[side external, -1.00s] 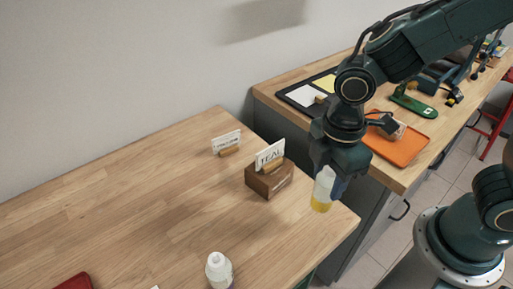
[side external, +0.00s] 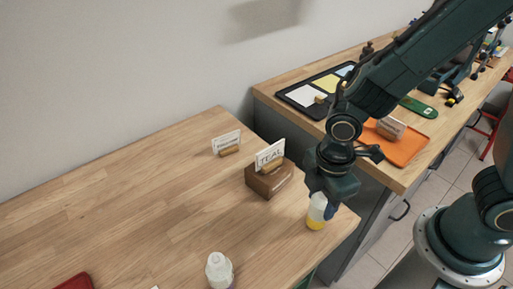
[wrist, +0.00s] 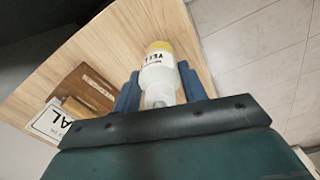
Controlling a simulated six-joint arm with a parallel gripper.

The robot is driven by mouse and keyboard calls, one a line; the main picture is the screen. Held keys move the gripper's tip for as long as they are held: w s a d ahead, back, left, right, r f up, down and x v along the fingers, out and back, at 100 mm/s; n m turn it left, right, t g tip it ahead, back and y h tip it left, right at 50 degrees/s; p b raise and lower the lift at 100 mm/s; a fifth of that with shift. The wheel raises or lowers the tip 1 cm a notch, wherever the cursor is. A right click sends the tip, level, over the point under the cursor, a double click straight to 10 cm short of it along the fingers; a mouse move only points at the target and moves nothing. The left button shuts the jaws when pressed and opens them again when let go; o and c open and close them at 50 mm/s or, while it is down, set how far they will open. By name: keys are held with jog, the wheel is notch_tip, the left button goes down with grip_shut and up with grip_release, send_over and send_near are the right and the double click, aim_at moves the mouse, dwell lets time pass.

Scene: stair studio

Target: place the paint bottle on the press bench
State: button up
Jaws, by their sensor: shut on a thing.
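My gripper (side external: 326,198) is shut on a paint bottle (side external: 316,214), pale above with yellow at its lower end. It holds the bottle roughly upright at the right corner of the near wooden bench (side external: 150,180). In the wrist view the bottle (wrist: 160,68) sits between the two blue fingers of my gripper (wrist: 160,88), its label partly readable as "YEL". I cannot tell whether the bottle's base touches the bench top.
A wooden block (side external: 268,182) with a TEAL card stands left of the bottle, a smaller card holder (side external: 228,150) behind it. A white-capped bottle (side external: 218,270) is at the front. The far bench carries an orange tray (side external: 412,148). The near bench's left-centre is clear.

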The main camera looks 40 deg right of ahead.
jog(key=shift+f, duration=0.2)
jog(key=shift+f, duration=0.2)
jog(key=o, duration=1)
jog(key=shift+r, duration=0.2)
jog(key=shift+a+r, duration=0.2)
jog(key=shift+r, duration=6.55)
jog(key=shift+d, duration=0.1)
